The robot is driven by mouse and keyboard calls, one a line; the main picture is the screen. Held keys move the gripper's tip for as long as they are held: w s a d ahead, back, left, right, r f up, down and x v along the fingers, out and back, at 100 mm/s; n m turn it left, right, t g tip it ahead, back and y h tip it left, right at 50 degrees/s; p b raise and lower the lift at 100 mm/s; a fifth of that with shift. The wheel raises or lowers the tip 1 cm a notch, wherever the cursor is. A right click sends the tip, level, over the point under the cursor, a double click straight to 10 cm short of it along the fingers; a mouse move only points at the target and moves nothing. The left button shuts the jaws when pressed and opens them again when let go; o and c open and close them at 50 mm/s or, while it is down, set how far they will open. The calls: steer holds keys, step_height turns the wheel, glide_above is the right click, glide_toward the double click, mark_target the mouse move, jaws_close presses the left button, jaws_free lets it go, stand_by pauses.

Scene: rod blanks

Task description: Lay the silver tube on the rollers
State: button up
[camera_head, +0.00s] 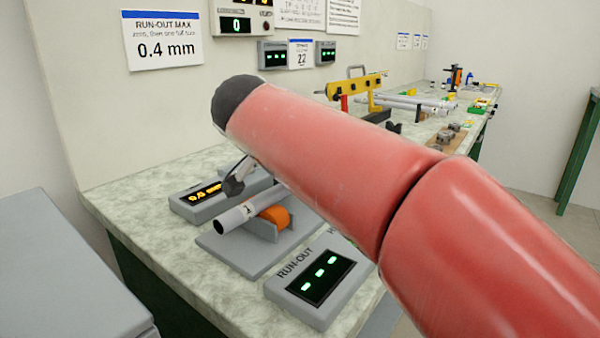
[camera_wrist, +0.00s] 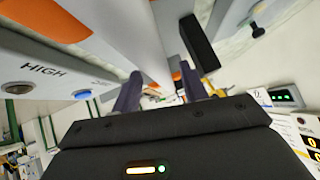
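The silver tube (camera_head: 235,217) lies at a slant over the grey roller stand (camera_head: 222,248), its dark open end toward the lower left. An orange roller (camera_head: 276,214) shows beside it; the tube's far end is behind my red arm. In the wrist view the tube (camera_wrist: 125,35) runs between my gripper's dark fingers (camera_wrist: 160,90), with orange roller parts (camera_wrist: 58,18) on either side. I cannot tell whether the fingers press on the tube. The arm hides most of my gripper in the head view.
A run-out box (camera_head: 318,286) with green lights stands in front of the stand, and a grey box with an amber readout (camera_head: 205,195) behind it. A yellow rack (camera_head: 355,88) and more tubes (camera_head: 412,102) lie farther along the bench. A grey surface (camera_head: 60,270) is at left.

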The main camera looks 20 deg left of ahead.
steer(key=shift+r, duration=0.1)
steer(key=shift+r+p, duration=0.25)
steer(key=shift+p, duration=0.05)
steer(key=v, duration=1.2)
steer(key=shift+p, duration=0.4)
steer(key=shift+f, duration=0.15)
